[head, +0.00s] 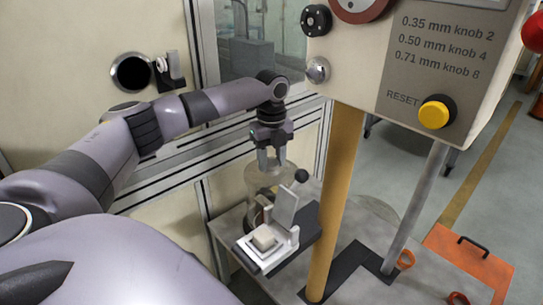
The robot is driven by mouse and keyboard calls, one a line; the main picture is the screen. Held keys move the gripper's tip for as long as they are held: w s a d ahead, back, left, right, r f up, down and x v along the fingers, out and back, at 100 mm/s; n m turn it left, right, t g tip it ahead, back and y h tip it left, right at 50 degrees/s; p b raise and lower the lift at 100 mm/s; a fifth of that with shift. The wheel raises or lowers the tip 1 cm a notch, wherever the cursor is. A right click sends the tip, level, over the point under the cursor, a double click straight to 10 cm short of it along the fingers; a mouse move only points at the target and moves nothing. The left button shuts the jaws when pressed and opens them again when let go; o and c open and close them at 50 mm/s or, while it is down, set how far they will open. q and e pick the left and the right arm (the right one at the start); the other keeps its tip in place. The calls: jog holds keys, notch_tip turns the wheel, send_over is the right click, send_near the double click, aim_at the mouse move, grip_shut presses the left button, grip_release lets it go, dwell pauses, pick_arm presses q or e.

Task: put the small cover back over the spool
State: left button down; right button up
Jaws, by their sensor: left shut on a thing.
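My left gripper (271,160) points down over the small bench at the centre. It is shut on a pale, see-through round cover (257,180), with the fingers at the cover's top. My right gripper is not in view.
A white fixture (284,241) with a raised plate and pale block stands just in front. A black ball knob (301,176) is close right of the gripper. A yellow post (336,200) and control panel (425,75) stand to the right. An orange box (470,262) lies lower right.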

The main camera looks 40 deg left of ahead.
pick_arm(q)
jog(key=shift+f, duration=0.15)
jog(key=shift+f, duration=1.2)
jog(key=c, duration=0.5)
grip_release()
notch_tip(320, 180, up, 7)
jog(key=shift+r+b, duration=0.1)
jog(key=shift+b, duration=0.35)
